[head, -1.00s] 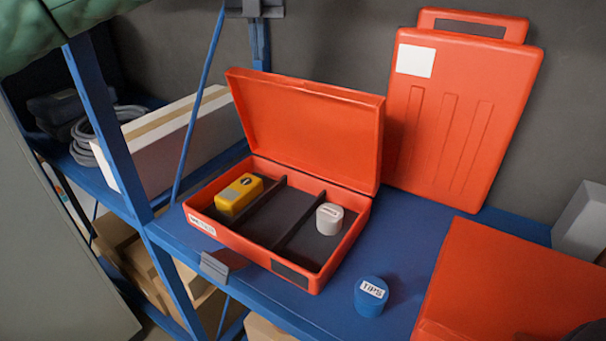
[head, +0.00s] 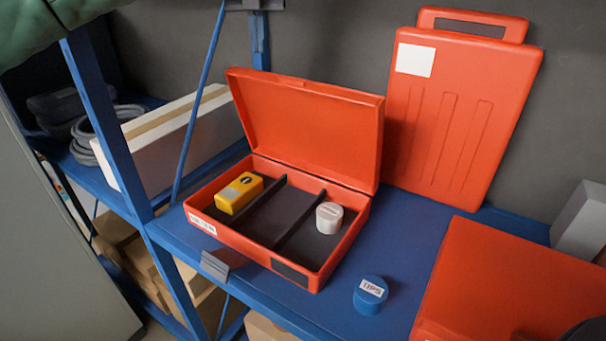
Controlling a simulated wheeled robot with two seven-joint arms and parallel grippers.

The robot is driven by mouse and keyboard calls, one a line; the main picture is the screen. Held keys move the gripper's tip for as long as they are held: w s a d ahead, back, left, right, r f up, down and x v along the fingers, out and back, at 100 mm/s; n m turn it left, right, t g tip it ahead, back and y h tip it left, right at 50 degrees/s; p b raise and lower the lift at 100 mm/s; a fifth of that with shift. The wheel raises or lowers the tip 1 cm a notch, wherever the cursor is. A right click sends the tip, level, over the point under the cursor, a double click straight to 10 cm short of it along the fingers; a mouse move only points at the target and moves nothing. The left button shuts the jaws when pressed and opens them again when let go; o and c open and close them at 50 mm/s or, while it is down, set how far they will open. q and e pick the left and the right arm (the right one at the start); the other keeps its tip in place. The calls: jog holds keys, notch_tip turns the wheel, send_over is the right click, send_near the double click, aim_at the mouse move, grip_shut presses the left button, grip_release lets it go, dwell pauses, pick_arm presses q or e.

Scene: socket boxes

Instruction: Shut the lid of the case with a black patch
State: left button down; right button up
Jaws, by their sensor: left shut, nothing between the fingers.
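The open orange-red case (head: 325,268) stands on the blue shelf, with a black patch (head: 290,273) on the right part of its front wall. Its lid (head: 315,125) is raised and leans back a little past upright. A yellow device (head: 239,193) lies in the left compartment and a white round container (head: 329,217) stands in the right one; the middle one looks empty.
A blue labelled tub (head: 370,295) stands right of the case's front. Another orange-red case (head: 515,280) fills the lower right. A tall orange-red case (head: 460,115) leans on the wall behind. A blue post (head: 105,120) and white box (head: 180,135) stand left.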

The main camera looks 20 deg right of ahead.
pick_arm(q)
jog(key=w+d+f+b, duration=0.2)
jog(key=f+b, duration=0.3)
jog(key=f, duration=0.4)
jog(key=shift+w+d, duration=0.3)
jog(key=shift+w, duration=0.35)
dwell(1.0)
jog(key=shift+s+a+f+b, duration=0.3)
jog(key=shift+f+b, duration=0.1)
jog(key=shift+b, duration=0.15)
jog(key=s+a+f+b, duration=0.2)
jog(key=s+a+b, duration=0.2)
jog(key=a+b, duration=0.15)
notch_tip(320, 180, up, 7)
jog(key=p, duration=0.3)
jog(key=shift+w, duration=0.25)
dwell(0.3)
jog(key=shift+f, duration=0.25)
dwell(0.6)
